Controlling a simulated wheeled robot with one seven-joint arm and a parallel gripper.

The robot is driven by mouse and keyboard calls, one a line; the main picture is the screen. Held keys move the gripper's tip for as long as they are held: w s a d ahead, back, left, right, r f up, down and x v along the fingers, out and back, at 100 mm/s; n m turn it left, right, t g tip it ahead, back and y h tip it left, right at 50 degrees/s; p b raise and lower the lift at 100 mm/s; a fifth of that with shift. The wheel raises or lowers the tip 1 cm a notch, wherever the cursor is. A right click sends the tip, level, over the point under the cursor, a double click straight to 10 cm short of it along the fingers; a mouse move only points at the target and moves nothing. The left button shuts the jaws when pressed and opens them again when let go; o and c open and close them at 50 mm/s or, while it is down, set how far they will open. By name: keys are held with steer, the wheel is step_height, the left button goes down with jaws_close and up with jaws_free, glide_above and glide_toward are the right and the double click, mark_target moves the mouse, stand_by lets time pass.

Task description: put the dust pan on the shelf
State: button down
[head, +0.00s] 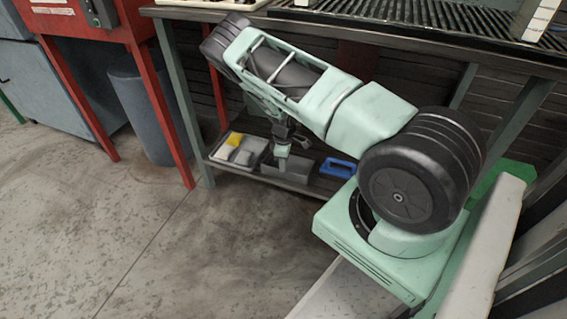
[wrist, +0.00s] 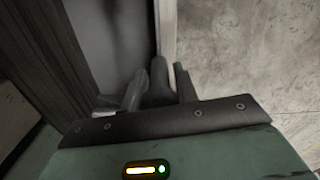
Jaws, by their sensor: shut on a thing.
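My gripper (head: 283,142) is low in front of the workbench, over the low shelf (head: 222,161). In the wrist view its fingers (wrist: 160,88) are shut on a dark, narrow piece, seemingly the handle of the dust pan. A grey, pan-like shape (head: 290,168) shows right below my gripper in the head view and looks like the dust pan. I cannot tell whether it touches the shelf. The wrist view shows a broad grey surface (wrist: 112,35) left of the fingers and floor to the right.
On the shelf stand a grey tray (head: 241,148) with yellow and white things at the left and a blue item (head: 338,168) at the right. A grey bin (head: 143,110) and red machine legs (head: 75,98) stand left. The floor (head: 130,230) in front is clear.

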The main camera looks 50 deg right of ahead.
steer(key=c, duration=1.1)
jaws_free()
steer(key=shift+o, duration=0.2)
